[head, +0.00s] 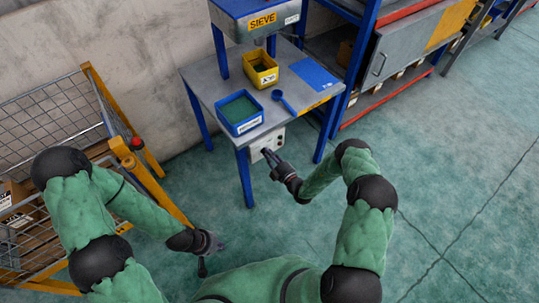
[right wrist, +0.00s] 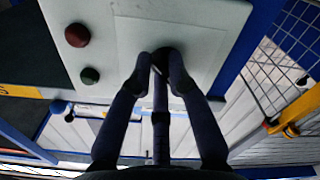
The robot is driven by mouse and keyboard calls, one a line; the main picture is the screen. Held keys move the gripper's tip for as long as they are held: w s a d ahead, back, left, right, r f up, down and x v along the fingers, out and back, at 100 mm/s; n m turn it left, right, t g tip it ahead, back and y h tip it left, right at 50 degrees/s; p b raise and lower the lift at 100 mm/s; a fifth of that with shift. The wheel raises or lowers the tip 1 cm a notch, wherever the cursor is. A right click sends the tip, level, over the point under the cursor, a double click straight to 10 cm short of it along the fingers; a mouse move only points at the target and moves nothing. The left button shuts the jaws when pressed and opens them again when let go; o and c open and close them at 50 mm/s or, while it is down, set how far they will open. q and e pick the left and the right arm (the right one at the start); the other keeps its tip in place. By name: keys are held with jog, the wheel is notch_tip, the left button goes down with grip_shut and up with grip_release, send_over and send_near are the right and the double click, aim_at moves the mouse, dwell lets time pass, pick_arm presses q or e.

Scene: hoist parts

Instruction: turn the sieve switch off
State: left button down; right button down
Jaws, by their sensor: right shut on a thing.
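The sieve switch is a dark knob (right wrist: 163,57) on a pale control box (right wrist: 205,25) in the right wrist view. My right gripper (right wrist: 160,62) is shut on the knob, with one fingertip on each side of it. The fingers hide part of the knob, so I cannot tell its turn position. In the head view the control box (head: 266,144) hangs under the table's front edge, with my right gripper (head: 270,158) against its face. My left gripper (head: 212,258) is low over the floor, away from the table, and its fingers look apart and empty.
A red button (right wrist: 77,35) and a green button (right wrist: 90,75) sit beside the knob. The table (head: 205,82) bears a blue bin (head: 240,112), a yellow bin (head: 262,70), a blue scoop (head: 284,100) and the sieve machine (head: 258,22). A mesh cage (head: 45,105) stands left.

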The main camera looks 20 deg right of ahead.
jog(key=shift+f, duration=0.1)
dwell(0.3)
jog(key=c, duration=1.2)
grip_release()
jog(key=v, duration=1.2)
